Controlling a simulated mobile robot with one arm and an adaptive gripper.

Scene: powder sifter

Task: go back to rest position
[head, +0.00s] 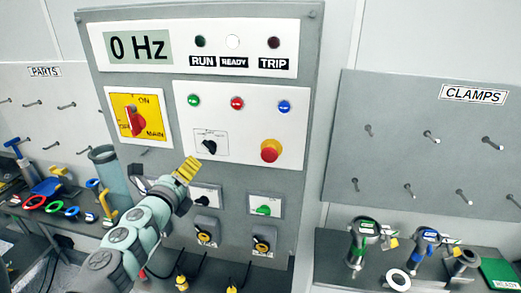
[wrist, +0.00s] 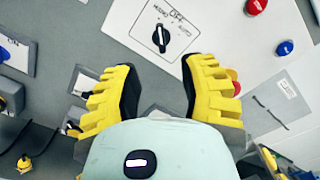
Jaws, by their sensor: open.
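My gripper (head: 187,168) has yellow fingers and is raised in front of the grey control panel (head: 300,110) in the head view. It is left of and below the black selector knob (head: 209,146). In the wrist view my gripper (wrist: 157,66) has its two fingers spread wide with nothing between them. The selector knob (wrist: 161,38) shows beyond and between the fingertips. The right finger partly hides a red button at its edge. I cannot tell how far the fingertips are from the panel.
The panel has a 0 Hz display (head: 138,47), a main switch (head: 135,119) and a red emergency button (head: 270,150). Tools crowd the bench at left, near a grey cylinder (head: 110,175). Clamps (head: 363,240) stand on the right bench. Cables hang below the panel's sockets (head: 207,230).

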